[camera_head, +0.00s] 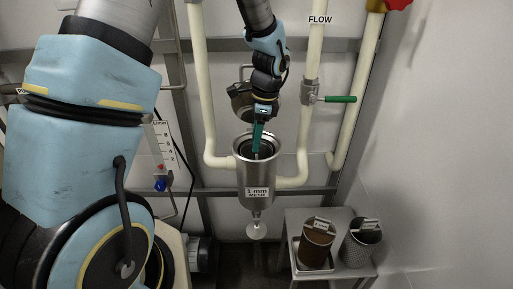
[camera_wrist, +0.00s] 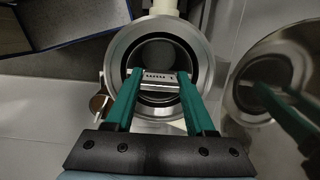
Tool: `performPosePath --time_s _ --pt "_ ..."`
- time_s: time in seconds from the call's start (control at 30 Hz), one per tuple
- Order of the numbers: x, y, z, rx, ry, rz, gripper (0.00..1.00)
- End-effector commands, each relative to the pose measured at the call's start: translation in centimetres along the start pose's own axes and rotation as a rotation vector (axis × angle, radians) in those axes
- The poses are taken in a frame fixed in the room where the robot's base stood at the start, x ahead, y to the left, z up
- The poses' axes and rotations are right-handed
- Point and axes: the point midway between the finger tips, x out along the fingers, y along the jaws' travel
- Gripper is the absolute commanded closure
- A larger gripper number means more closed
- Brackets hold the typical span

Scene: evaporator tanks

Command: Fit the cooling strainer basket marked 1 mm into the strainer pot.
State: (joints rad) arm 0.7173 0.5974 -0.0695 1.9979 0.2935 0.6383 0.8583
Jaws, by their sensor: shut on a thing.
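The steel strainer pot (camera_head: 257,185) is fixed upright on the pipework and bears a "1 mm" label. Its round rim (camera_wrist: 120,50) shows in the wrist view, with the top open. My gripper (camera_head: 257,152) points down into the pot's mouth, its green fingers inside the rim. In the wrist view my gripper (camera_wrist: 158,78) is shut on the flat handle bar of a strainer basket (camera_wrist: 160,86). The basket appears to sit within the pot's opening, its dark inside showing. The marking on its handle is too small to read, and how deep it sits is hard to tell.
A round shiny lid (camera_wrist: 285,70) stands open beside the pot. Two other baskets, one brownish (camera_head: 317,243) and one grey mesh (camera_head: 359,248), stand on a small steel table (camera_head: 300,214) at lower right. Cream pipes (camera_head: 203,90) and a green-handled valve (camera_head: 338,99) flank the pot.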

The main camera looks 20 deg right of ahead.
Motion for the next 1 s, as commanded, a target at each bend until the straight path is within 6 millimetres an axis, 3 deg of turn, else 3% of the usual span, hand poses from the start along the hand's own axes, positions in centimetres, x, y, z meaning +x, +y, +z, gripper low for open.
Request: performPosePath --time_s 0.5,0.83,0.87,1.0 --pt "4.8 0.0 -0.8 0.000 0.000 0.000 1.00" --pt "5.2 -0.1 -0.8 0.000 0.001 -0.001 1.00" --pt "5.2 -0.1 -0.8 0.000 0.001 -0.001 0.43" --pt "5.1 -0.1 -0.8 0.000 0.001 -0.001 0.27"
